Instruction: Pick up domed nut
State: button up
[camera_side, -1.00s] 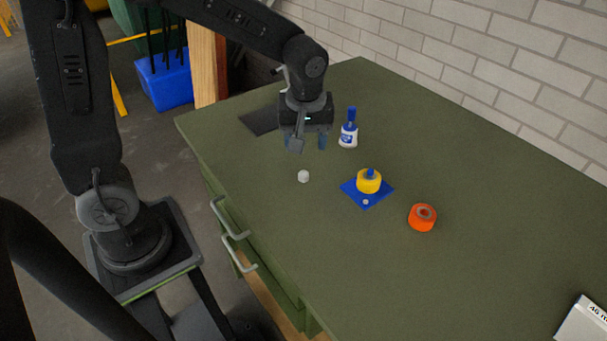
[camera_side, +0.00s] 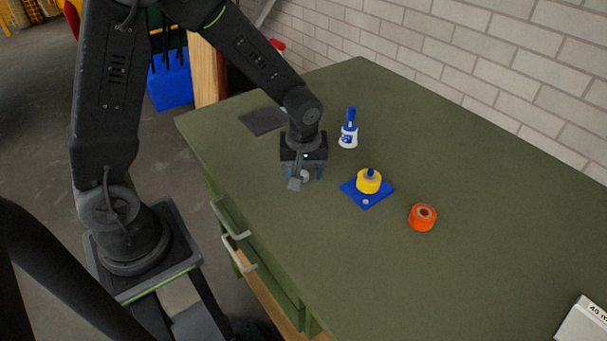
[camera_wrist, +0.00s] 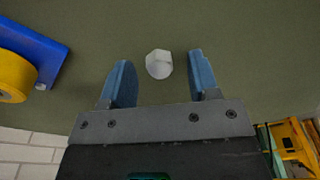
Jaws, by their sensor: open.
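The domed nut (camera_wrist: 159,64) is a small white piece on the green table. In the wrist view it lies between the tips of my two blue fingers, with a gap on each side. In the side view the domed nut (camera_side: 305,176) is partly hidden behind my gripper. My gripper (camera_side: 305,174) is low over the table and open, and it also shows in the wrist view (camera_wrist: 160,80). Nothing is held.
A blue plate (camera_side: 376,202) bearing a yellow ring (camera_side: 368,184) sits to the right, and an orange ring (camera_side: 422,217) lies beyond it.

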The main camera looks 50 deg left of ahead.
jog(key=shift+c, duration=0.3)
jog(key=c, duration=0.9)
